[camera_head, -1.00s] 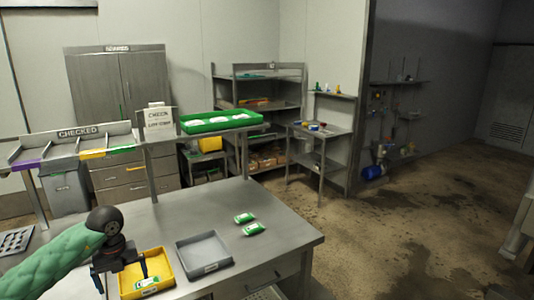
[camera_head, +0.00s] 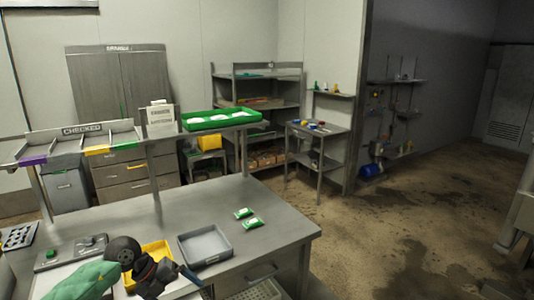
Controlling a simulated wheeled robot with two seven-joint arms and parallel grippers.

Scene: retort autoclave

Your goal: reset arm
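My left arm comes in from the lower left in a green sleeve. Its dark gripper (camera_head: 180,278) is in front of the yellow tray (camera_head: 157,250) and covers much of it. The fingers are seen at a slant and partly hidden, so their opening is unclear. I see no packet in the gripper. The inside of the yellow tray is mostly hidden. My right gripper is not in view.
A grey tray (camera_head: 205,245) stands beside the yellow tray on the steel table (camera_head: 277,233). Two green-and-white packets (camera_head: 243,213) (camera_head: 252,224) lie to its right. A raised shelf holds a green tray (camera_head: 221,120) and CHECKED bins (camera_head: 82,142). The table's right end is clear.

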